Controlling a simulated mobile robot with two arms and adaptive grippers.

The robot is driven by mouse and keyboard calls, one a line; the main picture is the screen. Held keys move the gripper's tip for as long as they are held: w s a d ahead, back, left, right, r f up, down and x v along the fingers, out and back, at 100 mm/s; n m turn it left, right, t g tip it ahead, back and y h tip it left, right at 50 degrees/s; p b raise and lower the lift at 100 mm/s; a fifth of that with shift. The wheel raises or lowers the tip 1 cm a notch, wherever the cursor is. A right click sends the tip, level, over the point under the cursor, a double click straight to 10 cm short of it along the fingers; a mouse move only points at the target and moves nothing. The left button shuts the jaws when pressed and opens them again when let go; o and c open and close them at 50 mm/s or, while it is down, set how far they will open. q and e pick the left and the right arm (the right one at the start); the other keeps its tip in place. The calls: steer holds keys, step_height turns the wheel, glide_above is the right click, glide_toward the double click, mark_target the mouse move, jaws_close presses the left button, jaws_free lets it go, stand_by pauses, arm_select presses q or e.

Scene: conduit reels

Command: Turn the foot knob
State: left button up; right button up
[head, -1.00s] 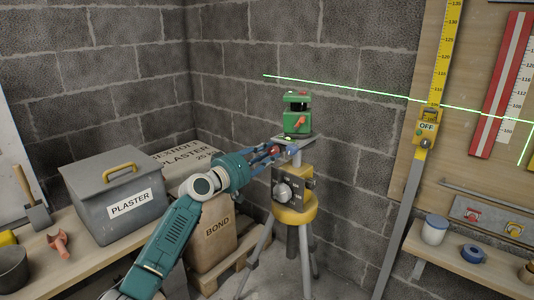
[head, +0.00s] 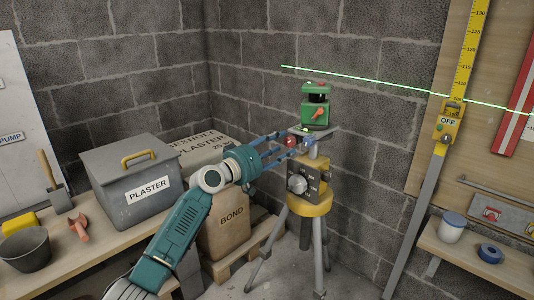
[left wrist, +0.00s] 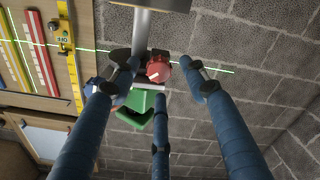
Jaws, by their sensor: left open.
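The green laser level (head: 315,108) sits on a small plate on top of the tripod (head: 308,200). A round red knob (head: 291,141) is under the plate's left side; it also shows in the left wrist view as a red knob (left wrist: 158,71) with a white mark. My left gripper (head: 290,146) is open, with its blue fingers reaching around the red knob. In the left wrist view the knob lies between the spread fingers (left wrist: 158,88), and I cannot tell whether any finger touches it. My right gripper is out of view.
A grey dial (head: 298,184) is on the tripod head below. A grey plaster box (head: 132,185) stands on the left bench. A bond sack (head: 222,222) is behind my arm. A yellow measuring staff (head: 458,70) leans at right. Block walls stand close behind the tripod.

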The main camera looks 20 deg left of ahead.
arm_select(q)
steer(key=v, duration=1)
steer(key=shift+s, duration=0.25)
steer(key=shift+a, duration=0.1)
